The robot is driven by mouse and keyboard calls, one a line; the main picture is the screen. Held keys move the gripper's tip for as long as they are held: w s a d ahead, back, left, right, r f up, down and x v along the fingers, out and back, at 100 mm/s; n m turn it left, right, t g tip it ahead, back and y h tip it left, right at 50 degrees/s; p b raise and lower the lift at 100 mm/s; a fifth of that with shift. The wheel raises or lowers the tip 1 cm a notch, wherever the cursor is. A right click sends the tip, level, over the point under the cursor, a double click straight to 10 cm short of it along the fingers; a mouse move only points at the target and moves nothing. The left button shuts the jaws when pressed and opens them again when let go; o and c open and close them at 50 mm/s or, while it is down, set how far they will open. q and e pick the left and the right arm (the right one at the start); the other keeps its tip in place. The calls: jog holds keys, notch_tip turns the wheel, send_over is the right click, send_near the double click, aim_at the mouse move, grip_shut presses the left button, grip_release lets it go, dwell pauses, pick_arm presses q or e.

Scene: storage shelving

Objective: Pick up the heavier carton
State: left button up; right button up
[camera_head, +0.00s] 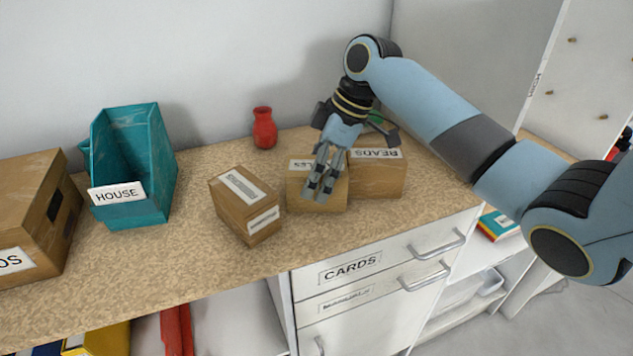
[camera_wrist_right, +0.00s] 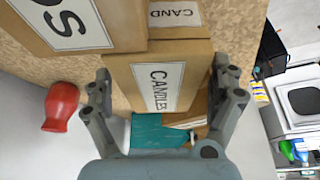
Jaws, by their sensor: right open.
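Three brown cartons stand on the counter in the head view. The left carton (camera_head: 240,212) has labels on its top and side. The middle carton (camera_head: 299,194) has a partly hidden label ending in "LES"; the right carton (camera_head: 385,182) is labelled "BEADS". My right gripper (camera_head: 320,188) is open, pointing down at the middle carton and hiding part of it. In the right wrist view, the carton labelled "CANDLES" (camera_wrist_right: 135,78) lies between the spread fingers (camera_wrist_right: 163,78). Contact cannot be told. A carton marked "DS" (camera_wrist_right: 110,22) shows at upper left there. My left gripper is out of view.
A teal bin labelled "HOUSE" (camera_head: 150,205) and a large brown box (camera_head: 35,190) stand at left. A red vase (camera_head: 264,130) stands near the back wall. The counter (camera_head: 190,255) has free room in front of the bin. White drawers (camera_head: 380,270) are below.

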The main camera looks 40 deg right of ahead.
jog(key=shift+f, duration=0.15)
jog(key=c, duration=1.8)
